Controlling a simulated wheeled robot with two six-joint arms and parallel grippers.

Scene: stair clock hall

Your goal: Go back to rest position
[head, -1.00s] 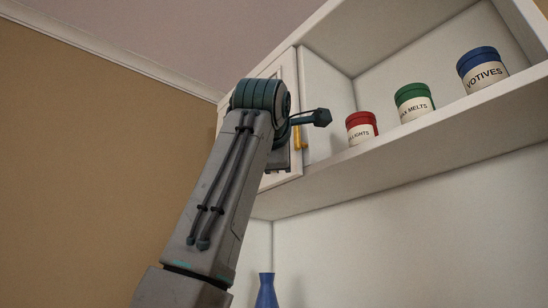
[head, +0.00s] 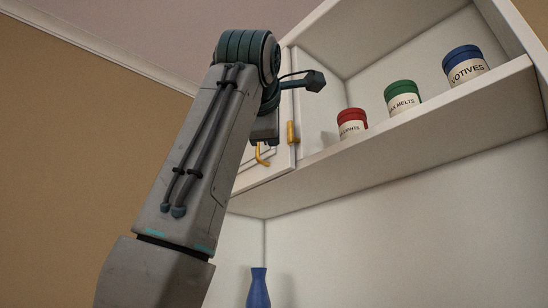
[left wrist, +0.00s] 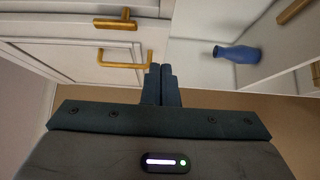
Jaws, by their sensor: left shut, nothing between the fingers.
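My left arm rises from the bottom left in the head view and bends at a dark teal joint in front of a white cabinet. Its gripper is mostly hidden behind the arm there. In the left wrist view the fingers of my left gripper (left wrist: 161,86) are together and empty. Their tips are close to the right end of a brass handle (left wrist: 125,65) on a white panelled door (left wrist: 60,45); I cannot tell whether they touch. The handle also shows in the head view (head: 262,157). My right gripper is not in view.
An open shelf (head: 420,125) holds jars with a red lid (head: 352,115), a green lid (head: 400,88) and a blue lid (head: 462,53). A second brass fitting (head: 292,133) is near the door's edge. A blue vase (head: 258,288) stands below. Tan wall is bare at left.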

